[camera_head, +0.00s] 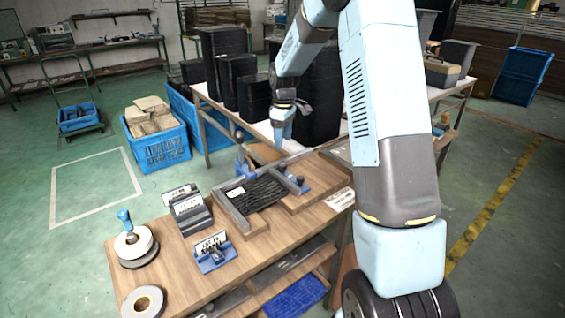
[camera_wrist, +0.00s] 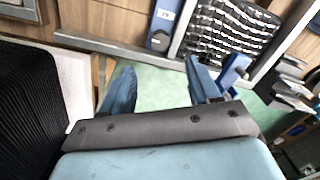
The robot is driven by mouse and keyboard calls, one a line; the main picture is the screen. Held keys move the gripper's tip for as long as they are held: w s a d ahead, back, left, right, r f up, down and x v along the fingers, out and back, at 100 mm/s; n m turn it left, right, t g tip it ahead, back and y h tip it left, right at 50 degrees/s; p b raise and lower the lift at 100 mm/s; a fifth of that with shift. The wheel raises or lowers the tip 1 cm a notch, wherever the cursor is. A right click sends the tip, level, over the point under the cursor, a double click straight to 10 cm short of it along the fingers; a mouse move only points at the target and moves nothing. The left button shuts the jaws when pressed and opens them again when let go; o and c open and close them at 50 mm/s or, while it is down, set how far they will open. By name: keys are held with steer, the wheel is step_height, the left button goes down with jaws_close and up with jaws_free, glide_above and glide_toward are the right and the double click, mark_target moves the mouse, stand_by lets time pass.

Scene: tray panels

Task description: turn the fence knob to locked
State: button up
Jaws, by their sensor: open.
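The same blue plate (camera_head: 303,186) shows at the right of the tray in the head view. I cannot read the label or tell the knob's setting. A blue clamp-like part (camera_head: 242,167) stands at the tray's far left corner; it shows in the wrist view too (camera_wrist: 236,70). My gripper (camera_head: 280,142) is open and empty, above the bench's far edge, apart from the knob. Its blue fingers (camera_wrist: 160,66) point toward the rail.
Ribbed black strips (camera_head: 258,193) lie between the grey rails of the tray. Label stands (camera_head: 213,252) and tape rolls (camera_head: 135,246) stand on the wooden bench to the left. Tall black stacks (camera_head: 225,55) stand on the white table behind. Green floor shows between the tables.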

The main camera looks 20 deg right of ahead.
mark_target(282, 164)
step_height(282, 164, down, 10)
steer(key=shift+s+a+f, duration=0.1)
steer(key=shift+s+f, duration=0.05)
steer(key=shift+f, duration=0.05)
steer(key=shift+c, duration=0.3)
steer(key=c, duration=1)
